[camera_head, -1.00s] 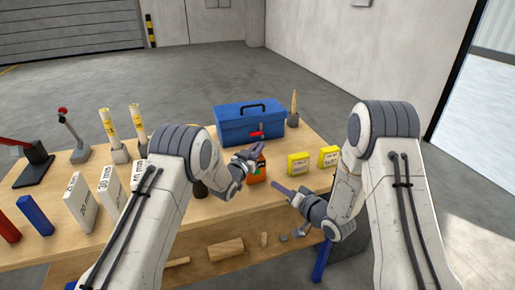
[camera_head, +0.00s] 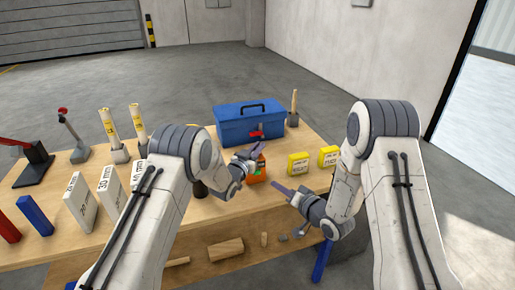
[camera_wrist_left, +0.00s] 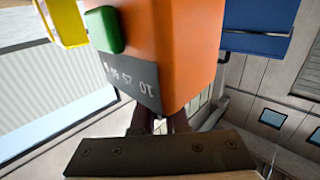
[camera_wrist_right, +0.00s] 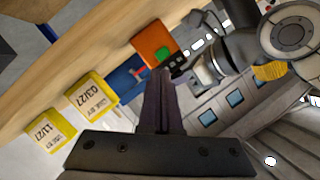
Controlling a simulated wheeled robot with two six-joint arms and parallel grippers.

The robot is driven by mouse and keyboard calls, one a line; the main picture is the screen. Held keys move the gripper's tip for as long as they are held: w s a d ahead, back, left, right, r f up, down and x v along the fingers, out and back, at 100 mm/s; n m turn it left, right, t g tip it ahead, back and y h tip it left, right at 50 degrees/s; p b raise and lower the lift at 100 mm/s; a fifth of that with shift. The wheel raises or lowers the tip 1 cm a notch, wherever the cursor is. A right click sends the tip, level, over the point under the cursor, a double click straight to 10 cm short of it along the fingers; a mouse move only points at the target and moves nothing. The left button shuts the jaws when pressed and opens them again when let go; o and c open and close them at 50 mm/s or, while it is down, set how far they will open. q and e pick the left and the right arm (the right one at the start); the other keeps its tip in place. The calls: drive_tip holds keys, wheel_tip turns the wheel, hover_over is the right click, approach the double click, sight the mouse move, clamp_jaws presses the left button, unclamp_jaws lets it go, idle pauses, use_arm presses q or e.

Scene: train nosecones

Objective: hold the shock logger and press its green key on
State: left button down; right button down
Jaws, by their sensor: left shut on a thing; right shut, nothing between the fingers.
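The shock logger is an orange box (camera_head: 259,172) with a dark scale panel, shown large in the left wrist view (camera_wrist_left: 175,45). Its green key (camera_wrist_left: 104,30) stands out from one side and also shows in the right wrist view (camera_wrist_right: 162,54). My left gripper (camera_head: 250,153) is shut on the logger; the contact is partly hidden. My right gripper (camera_head: 278,187) is shut and empty to the right of the logger. In the right wrist view its fingertips (camera_wrist_right: 160,74) appear close to the green key, seemingly apart from it; the exact gap is unclear.
Two yellow boxes (camera_head: 298,163) stand right of the logger on the wooden table (camera_head: 230,212). A blue toolbox (camera_head: 248,125) stands behind. White gauge blocks (camera_head: 80,203), a blue block (camera_head: 35,215) and a lever tool (camera_head: 35,163) stand on the left.

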sight(257, 172)
use_arm(q)
drive_tip(key=shift+r, duration=0.1)
use_arm(e)
drive_tip(key=shift+w+a+f+m+g+h, duration=0.15)
drive_tip(key=shift+w+a+m+g+h, duration=0.5)
drive_tip(key=shift+w+a+h, duration=0.4)
drive_tip(key=shift+w+a+f+m+g+h, duration=0.2)
drive_tip(key=shift+w+a+m+g+h, duration=0.2)
drive_tip(key=shift+w+a+g+h, duration=0.6)
drive_tip(key=shift+w+a+f+m+g+h, duration=0.15)
drive_tip(key=shift+w+a+m+g+h, duration=0.55)
drive_tip(key=shift+h, duration=0.65)
drive_tip(key=shift+w+t, duration=0.2)
drive_tip(key=shift+t, duration=0.05)
